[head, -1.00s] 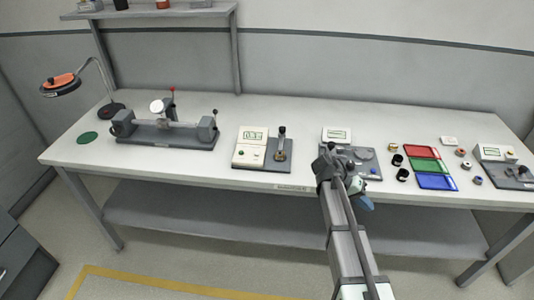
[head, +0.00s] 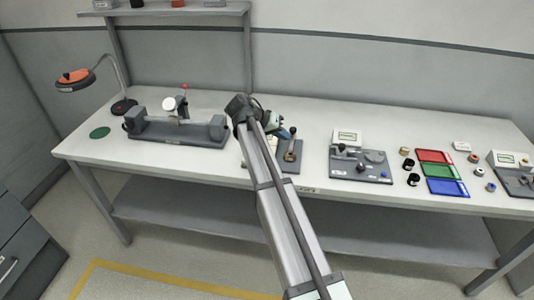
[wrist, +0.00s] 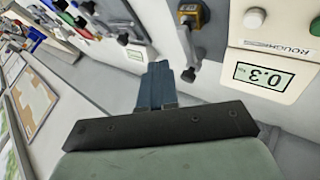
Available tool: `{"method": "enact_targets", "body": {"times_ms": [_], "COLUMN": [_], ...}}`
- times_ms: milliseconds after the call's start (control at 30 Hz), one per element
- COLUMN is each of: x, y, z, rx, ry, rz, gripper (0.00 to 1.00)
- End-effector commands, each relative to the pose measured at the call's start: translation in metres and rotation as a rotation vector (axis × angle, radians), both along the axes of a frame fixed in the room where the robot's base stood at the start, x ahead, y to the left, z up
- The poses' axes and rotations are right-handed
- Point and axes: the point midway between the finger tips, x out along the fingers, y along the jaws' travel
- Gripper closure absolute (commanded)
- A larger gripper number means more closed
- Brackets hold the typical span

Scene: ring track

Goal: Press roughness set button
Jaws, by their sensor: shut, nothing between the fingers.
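The roughness unit (wrist: 275,65) is a cream box at the right of the wrist view, seen upside down. A white button (wrist: 254,18) and a green button (wrist: 315,27) sit past the label; no "set" marking is readable. My gripper (wrist: 160,70) is shut and empty, apart from the unit and to the left of its display in the wrist view. In the head view my gripper (head: 291,132) is over the bench near the unit's post (head: 290,150), and my arm hides most of the unit.
A bench fixture (head: 175,135) stands to the left. A grey plate with a display box (head: 347,137) is to the right, with red, green and blue trays (head: 445,187) beyond it. A brass-topped post (wrist: 190,15) stands beside the unit. A lamp (head: 75,77) is far left.

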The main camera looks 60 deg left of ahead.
Motion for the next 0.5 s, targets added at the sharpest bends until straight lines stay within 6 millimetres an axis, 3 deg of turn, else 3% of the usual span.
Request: {"method": "enact_targets", "body": {"times_ms": [33,200,500], "x": [-0.008,-0.029,-0.04], "y": [0.014,0.041,0.053], "z": [0.007,0.022,0.029], "rx": [0.017,0.06,0.081], "ry": [-0.002,-0.006,-0.007], "rz": [0.016,0.052,0.07], "gripper": [1.0,1.0,1.0]}}
